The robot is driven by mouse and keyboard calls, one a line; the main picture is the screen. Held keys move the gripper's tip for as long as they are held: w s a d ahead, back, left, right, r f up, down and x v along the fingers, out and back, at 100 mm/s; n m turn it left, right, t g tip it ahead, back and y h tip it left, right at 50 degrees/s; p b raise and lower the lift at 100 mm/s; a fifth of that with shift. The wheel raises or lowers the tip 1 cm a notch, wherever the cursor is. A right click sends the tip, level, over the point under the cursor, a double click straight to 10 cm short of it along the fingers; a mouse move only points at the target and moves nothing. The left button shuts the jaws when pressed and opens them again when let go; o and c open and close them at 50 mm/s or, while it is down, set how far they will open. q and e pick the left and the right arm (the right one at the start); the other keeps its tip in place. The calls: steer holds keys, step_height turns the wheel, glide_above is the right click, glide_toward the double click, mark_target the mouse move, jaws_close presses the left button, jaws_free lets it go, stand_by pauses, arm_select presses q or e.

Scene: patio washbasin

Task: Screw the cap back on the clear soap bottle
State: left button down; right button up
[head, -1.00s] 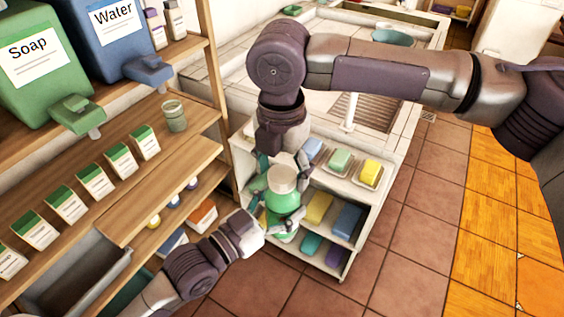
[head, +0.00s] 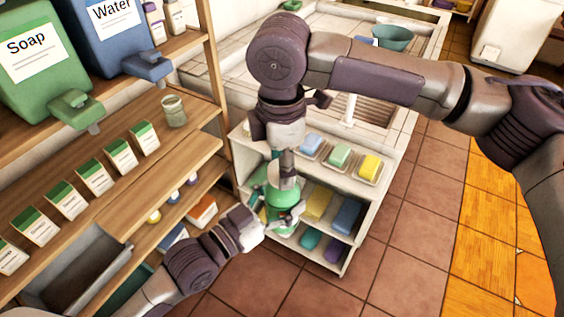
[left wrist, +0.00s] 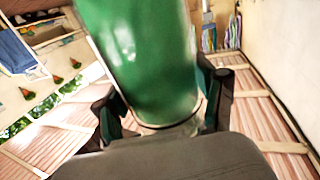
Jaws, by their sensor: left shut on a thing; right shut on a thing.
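The clear soap bottle (head: 274,199), filled with green soap, stands upright in front of the white shelf unit. My left gripper (head: 284,219) is shut around the bottle low on its body. The left wrist view shows the bottle's green side (left wrist: 145,60) large between the two fingers of the left gripper (left wrist: 165,112). My right gripper (head: 288,182) points straight down at the bottle's top, shut on the cap. One finger, seen almost edge-on, hides the cap and the bottle's neck, so I cannot tell how the cap sits.
The white shelf unit (head: 352,252) behind the bottle holds colored soap bars and cloths. The wooden shelf (head: 190,134) on the left carries labelled cartons, a small jar (head: 174,111) and the soap (head: 40,60) and water (head: 108,32) dispensers. The tiled floor (head: 400,250) at right is clear.

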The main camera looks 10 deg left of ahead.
steer(key=m, duration=1.2)
steer(key=o, duration=1.3)
steer(key=shift+r, duration=2.3)
steer(key=shift+c, duration=0.4)
